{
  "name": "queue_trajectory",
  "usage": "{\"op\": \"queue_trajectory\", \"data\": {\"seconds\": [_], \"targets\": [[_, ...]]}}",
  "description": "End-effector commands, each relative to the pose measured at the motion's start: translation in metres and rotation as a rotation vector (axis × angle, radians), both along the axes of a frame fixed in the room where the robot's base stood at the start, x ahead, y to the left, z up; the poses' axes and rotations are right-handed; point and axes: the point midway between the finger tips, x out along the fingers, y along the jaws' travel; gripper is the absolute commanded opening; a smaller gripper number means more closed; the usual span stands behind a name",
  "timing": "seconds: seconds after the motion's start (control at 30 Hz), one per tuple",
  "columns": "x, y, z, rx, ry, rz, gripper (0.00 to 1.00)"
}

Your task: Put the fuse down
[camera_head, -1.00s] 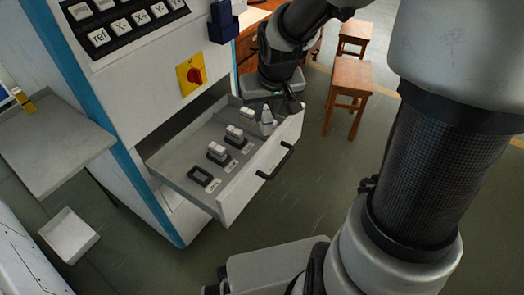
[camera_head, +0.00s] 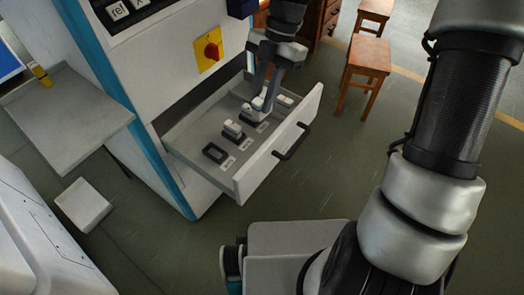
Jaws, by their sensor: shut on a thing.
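The open drawer (camera_head: 243,184) holds a row of pale fuses in dark holders. My gripper (camera_head: 263,103) points down into it, low over the row's far part. It is shut on a small pale fuse (camera_head: 258,103), largely hidden by the fingers. This fuse is at or just above a holder with a pale block (camera_head: 250,114); I cannot tell whether they touch. Another fuse (camera_head: 233,130) stands upright in the holder nearer me. The nearest holder, a black frame (camera_head: 214,153), is empty. One more pale piece (camera_head: 284,101) is by the drawer's front panel.
The drawer's handle (camera_head: 291,142) sticks out over open floor. The white machine cabinet (camera_head: 150,75) with a yellow-and-red switch (camera_head: 208,50) rises behind the drawer. A grey side table (camera_head: 65,120) is at left; wooden stools (camera_head: 367,58) are at back right.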

Motion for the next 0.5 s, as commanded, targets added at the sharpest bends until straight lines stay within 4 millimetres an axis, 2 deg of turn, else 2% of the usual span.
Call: {"op": "queue_trajectory", "data": {"seconds": [0.13, 0.4, 0.5], "targets": [[-0.002, 0.001, -0.022, 0.000, 0.004, 0.051, 0.00], [-0.002, 0.002, -0.095, 0.000, 0.005, 0.047, 0.00], [-0.002, 0.002, -0.115, 0.001, 0.003, 0.046, 0.00]]}}
